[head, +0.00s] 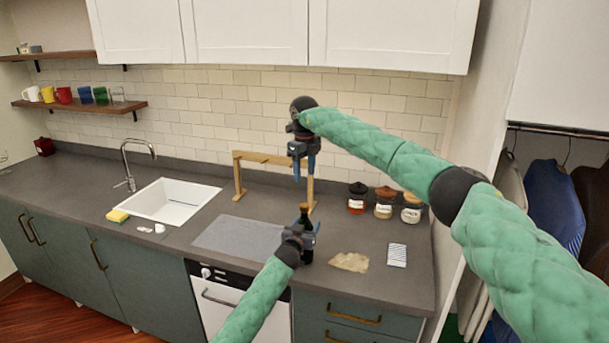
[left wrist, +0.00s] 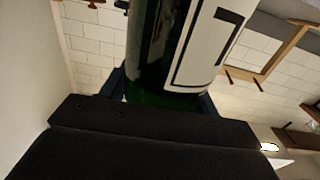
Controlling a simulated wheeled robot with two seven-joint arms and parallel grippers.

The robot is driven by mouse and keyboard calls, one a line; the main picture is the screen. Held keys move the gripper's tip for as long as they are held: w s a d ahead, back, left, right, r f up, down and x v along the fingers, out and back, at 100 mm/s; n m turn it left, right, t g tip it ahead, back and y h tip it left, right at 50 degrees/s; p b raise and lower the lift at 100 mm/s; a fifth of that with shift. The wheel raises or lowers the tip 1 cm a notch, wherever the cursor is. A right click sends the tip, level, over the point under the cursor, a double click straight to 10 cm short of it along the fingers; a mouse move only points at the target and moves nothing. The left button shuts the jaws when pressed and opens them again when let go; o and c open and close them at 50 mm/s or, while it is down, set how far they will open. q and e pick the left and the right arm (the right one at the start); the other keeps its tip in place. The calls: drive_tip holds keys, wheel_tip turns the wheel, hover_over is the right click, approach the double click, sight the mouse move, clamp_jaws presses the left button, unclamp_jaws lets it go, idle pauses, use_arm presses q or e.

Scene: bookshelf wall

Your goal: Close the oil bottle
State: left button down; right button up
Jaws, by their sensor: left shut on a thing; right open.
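The dark oil bottle (head: 304,214) stands upright near the counter's front edge. In the left wrist view the bottle (left wrist: 165,50) is green glass with a white label. My left gripper (head: 309,233) is shut on the bottle's body, with a blue finger on each side. My right gripper (head: 304,170) is open and points down above the bottle top, with a gap between them. Whether a cap sits on the bottle or in the right gripper is too small to tell.
A wooden rack (head: 239,175) stands behind the bottle. Lidded jars (head: 384,205) stand at the back right. A tan cloth (head: 350,262) and a striped cloth (head: 397,255) lie to the right. A grey mat (head: 238,238) and the sink (head: 172,201) are to the left.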

use_arm(q)
drive_tip(key=shift+c, duration=1.5)
unclamp_jaws()
use_arm(e)
drive_tip(key=shift+f, duration=0.1)
wheel_tip(320, 180, down, 3)
drive_tip(key=b, duration=0.3)
use_arm(q)
drive_tip(key=v, duration=0.7)
drive_tip(key=shift+s+a, duration=0.15)
drive_tip(key=shift+s, duration=0.2)
use_arm(e)
drive_tip(key=shift+f, duration=0.15)
